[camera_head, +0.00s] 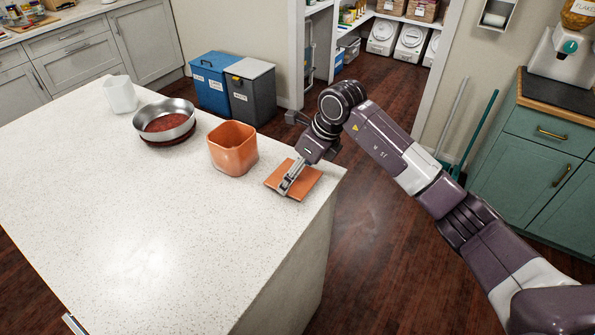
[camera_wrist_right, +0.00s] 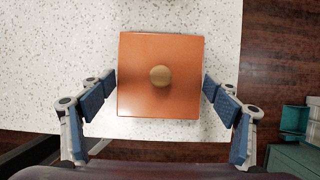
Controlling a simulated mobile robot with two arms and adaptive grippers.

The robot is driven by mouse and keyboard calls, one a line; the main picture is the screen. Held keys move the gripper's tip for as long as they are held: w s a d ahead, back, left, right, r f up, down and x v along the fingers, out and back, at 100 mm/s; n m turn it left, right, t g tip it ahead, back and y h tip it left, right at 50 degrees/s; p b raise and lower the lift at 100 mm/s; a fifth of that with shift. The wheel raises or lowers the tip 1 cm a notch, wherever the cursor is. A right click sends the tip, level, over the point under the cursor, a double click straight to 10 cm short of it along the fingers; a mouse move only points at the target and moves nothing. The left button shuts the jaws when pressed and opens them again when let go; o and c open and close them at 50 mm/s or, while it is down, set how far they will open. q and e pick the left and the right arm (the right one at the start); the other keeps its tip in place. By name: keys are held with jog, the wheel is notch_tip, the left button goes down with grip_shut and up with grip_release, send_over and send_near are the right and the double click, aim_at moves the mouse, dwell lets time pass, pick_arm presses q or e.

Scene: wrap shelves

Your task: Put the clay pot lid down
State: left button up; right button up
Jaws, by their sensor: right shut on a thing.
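The clay pot lid (camera_head: 304,185) is a square orange-brown plate at the right end of the white counter. In the right wrist view the lid (camera_wrist_right: 140,100) shows a round tan knob in its middle. My right gripper (camera_head: 287,186) is shut on the lid, with its blue-padded fingers at two opposite edges in the wrist view (camera_wrist_right: 160,88). The lid lies flat at counter level; I cannot tell whether it is touching the top. The orange clay pot (camera_head: 233,155) stands open and upright to the left of the lid. My left gripper is not in view.
A metal pan (camera_head: 165,113) and a white container (camera_head: 120,94) stand farther left on the counter (camera_head: 130,220). The counter's right edge is close to the lid. The front of the counter is clear. Blue (camera_head: 212,85) and grey (camera_head: 250,95) bins stand on the floor behind.

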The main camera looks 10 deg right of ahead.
jog(key=shift+f, duration=0.2)
jog(key=shift+f, duration=0.1)
jog(key=o, duration=1.2)
jog(key=shift+c, duration=0.2)
jog(key=b+v, duration=0.3)
jog(key=v, duration=0.9)
